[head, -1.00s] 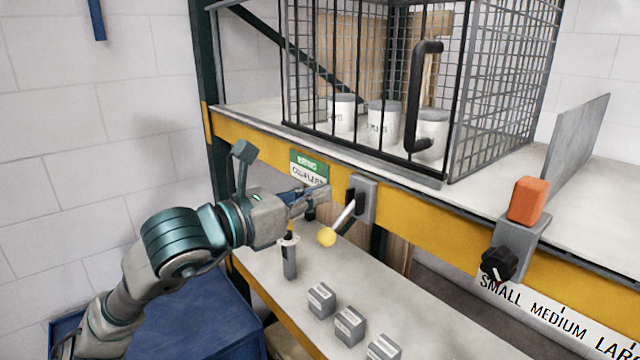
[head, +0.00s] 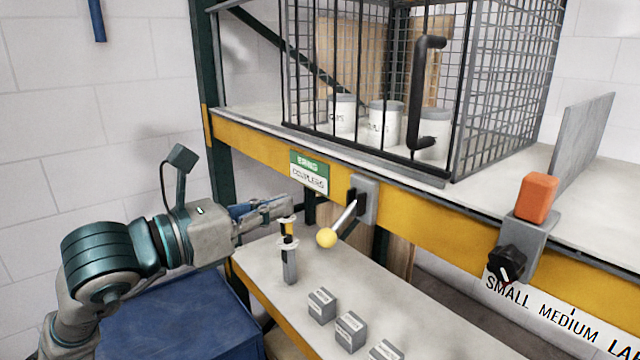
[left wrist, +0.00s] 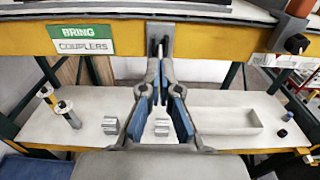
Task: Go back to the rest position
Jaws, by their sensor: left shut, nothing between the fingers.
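My left gripper (head: 286,205) is in front of the yellow shelf beam, with its fingers shut and empty. In the left wrist view its two blue-padded fingers (left wrist: 160,68) converge at the tips. In the head view the fingertips overlap the top of a grey post with a yellow band (head: 289,262); I cannot tell whether they touch. To their right, a lever with a yellow ball knob (head: 326,238) sticks out from a grey plate on the beam, apart from the gripper. My right gripper is not in view.
A BRING COUPLERS sign (head: 309,176) hangs on the yellow beam (head: 240,140). A wire cage (head: 500,100) with white canisters stands above. Small labelled grey blocks (head: 321,306) lie on the lower bench. A black dial (head: 506,264) and orange block (head: 537,197) are at right; a blue crate (head: 190,310) is below my arm.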

